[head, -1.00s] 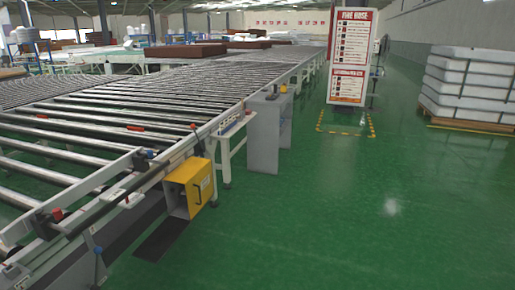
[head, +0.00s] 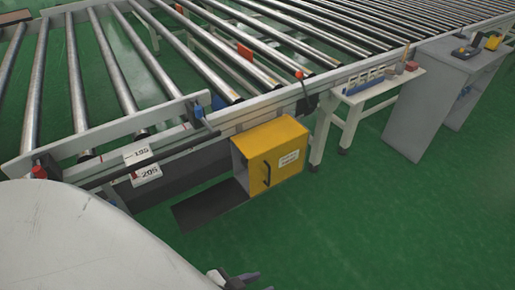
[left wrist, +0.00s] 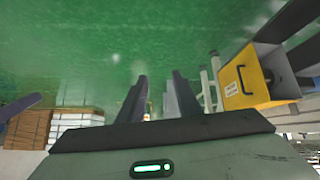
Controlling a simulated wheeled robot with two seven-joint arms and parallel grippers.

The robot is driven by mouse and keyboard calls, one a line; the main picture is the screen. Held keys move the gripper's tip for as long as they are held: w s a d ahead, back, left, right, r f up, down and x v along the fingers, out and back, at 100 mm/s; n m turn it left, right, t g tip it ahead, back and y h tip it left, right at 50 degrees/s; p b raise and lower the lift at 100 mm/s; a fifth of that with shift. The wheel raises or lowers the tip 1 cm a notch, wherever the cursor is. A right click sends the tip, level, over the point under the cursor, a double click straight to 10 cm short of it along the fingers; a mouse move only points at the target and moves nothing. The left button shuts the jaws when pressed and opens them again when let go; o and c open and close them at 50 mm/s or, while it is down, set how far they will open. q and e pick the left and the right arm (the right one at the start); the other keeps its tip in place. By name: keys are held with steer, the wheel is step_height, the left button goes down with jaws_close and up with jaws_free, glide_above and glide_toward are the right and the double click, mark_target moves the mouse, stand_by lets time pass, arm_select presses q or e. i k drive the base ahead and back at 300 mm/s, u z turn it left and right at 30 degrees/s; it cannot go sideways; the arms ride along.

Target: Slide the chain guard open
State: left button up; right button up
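The chain guard appears to be the yellow box (head: 285,146) on the side of the roller conveyor, with a dark bar handle (head: 267,174) and a white label on its front. Its left side looks open. In the left wrist view, which is upside down, the yellow box (left wrist: 240,82) is at the right with its handle showing. My left gripper (head: 232,277) is at the bottom edge of the head view, below and apart from the box. In the left wrist view the left gripper (left wrist: 158,95) has its fingers apart with nothing between them. My right gripper is not seen.
The conveyor frame (head: 100,132) with rollers runs above and behind the box. A black plate (head: 205,206) lies low beside it. A white side table (head: 375,88) and a grey cabinet (head: 440,95) stand to the right. Green floor (head: 370,230) in front is clear.

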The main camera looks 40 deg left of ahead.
mark_target(275, 150)
steer(key=u, duration=0.85)
steer(key=i, duration=1.2)
steer(key=u, duration=0.8)
